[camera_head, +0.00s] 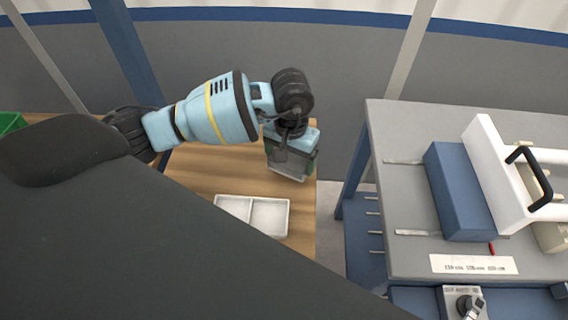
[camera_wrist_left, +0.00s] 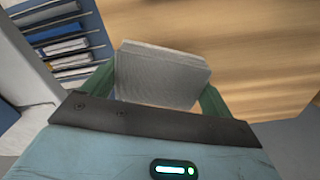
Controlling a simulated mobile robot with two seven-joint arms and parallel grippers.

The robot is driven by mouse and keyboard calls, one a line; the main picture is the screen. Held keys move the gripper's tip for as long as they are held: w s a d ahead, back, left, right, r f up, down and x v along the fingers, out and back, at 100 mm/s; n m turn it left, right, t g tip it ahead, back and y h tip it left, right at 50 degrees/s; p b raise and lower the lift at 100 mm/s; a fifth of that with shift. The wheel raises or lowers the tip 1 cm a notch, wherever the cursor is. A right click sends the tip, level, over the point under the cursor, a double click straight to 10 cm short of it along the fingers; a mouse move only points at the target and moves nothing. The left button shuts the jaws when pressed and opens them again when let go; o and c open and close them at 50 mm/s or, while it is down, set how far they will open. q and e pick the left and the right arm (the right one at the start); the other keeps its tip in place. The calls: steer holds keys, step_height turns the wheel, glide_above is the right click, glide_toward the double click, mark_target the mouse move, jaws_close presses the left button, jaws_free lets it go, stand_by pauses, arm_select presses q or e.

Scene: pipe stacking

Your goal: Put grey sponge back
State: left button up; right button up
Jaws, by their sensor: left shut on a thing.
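The grey sponge (camera_wrist_left: 160,76) is between the two green fingers of my left gripper (camera_wrist_left: 158,88) in the left wrist view, and the gripper is shut on it. In the head view my left gripper (camera_head: 288,166) points down over the right side of the wooden table, and a light edge of the sponge shows at its tips. I cannot tell whether the sponge touches the table. A white tray with two compartments (camera_head: 252,214) lies on the table, nearer than the gripper. Both compartments look empty. My right gripper is not in view.
The wooden table (camera_head: 215,175) has bare room around the tray. A green bin edge (camera_head: 12,122) shows at the far left. To the right, across a gap, a grey workbench (camera_head: 405,120) holds a blue block (camera_head: 458,190) and a white fixture with a black handle (camera_head: 527,180).

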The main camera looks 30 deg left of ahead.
mark_target(285, 164)
arm_select(q)
steer(key=shift+a, duration=0.35)
steer(key=f, duration=0.3)
steer(key=shift+a+p, duration=0.3)
steer(key=shift+f, duration=0.35)
steer(key=shift+f, duration=0.1)
steer(key=shift+f, duration=0.1)
steer(key=o, duration=0.8)
step_height(285, 164, up, 12)
steer(key=shift+r, duration=0.25)
